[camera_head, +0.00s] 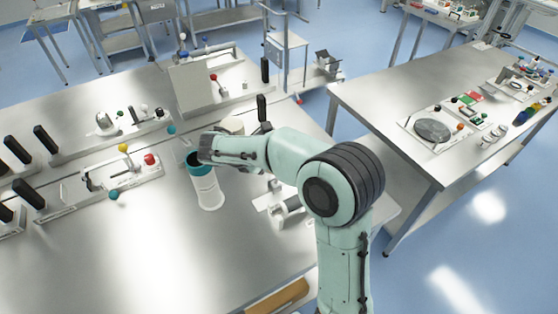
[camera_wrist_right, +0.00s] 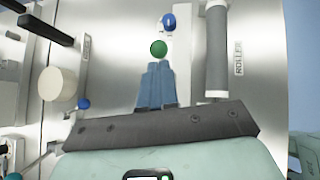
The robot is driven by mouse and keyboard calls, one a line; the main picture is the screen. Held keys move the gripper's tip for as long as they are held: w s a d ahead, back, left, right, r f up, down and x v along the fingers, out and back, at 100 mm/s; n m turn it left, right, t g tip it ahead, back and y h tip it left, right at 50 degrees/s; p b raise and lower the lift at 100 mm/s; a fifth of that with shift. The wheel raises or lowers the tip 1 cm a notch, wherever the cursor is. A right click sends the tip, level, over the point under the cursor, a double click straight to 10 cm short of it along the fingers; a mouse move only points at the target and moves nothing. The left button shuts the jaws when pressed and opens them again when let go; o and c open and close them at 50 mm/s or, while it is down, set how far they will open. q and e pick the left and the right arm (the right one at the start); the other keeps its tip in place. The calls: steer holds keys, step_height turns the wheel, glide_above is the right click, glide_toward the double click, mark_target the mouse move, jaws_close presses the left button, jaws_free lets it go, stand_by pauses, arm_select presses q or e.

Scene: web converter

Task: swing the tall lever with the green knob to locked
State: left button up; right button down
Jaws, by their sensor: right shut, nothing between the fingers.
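The green knob (camera_wrist_right: 158,48) shows in the right wrist view just beyond my fingertips. Its lever shaft is not clearly visible. My right gripper (camera_wrist_right: 157,66) is shut and empty, with its blue fingers pressed together. The fingertips appear close below the knob in the picture; I cannot tell whether they touch it. In the head view my right arm reaches left over the table, and I cannot pick out this knob or the fingertips there. My left gripper is not in view.
A blue ball (camera_wrist_right: 168,21) lies just past the knob. A grey roller (camera_wrist_right: 217,55) stands to its right, and a cream cylinder (camera_wrist_right: 58,85) to its left. The steel table (camera_head: 150,250) has bare room at the front. A second table (camera_head: 375,100) stands right.

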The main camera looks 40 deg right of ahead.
steer(key=a+r, duration=0.3)
steer(key=r, duration=0.4)
steer(key=shift+s+a, duration=0.2)
steer(key=shift+s, duration=0.1)
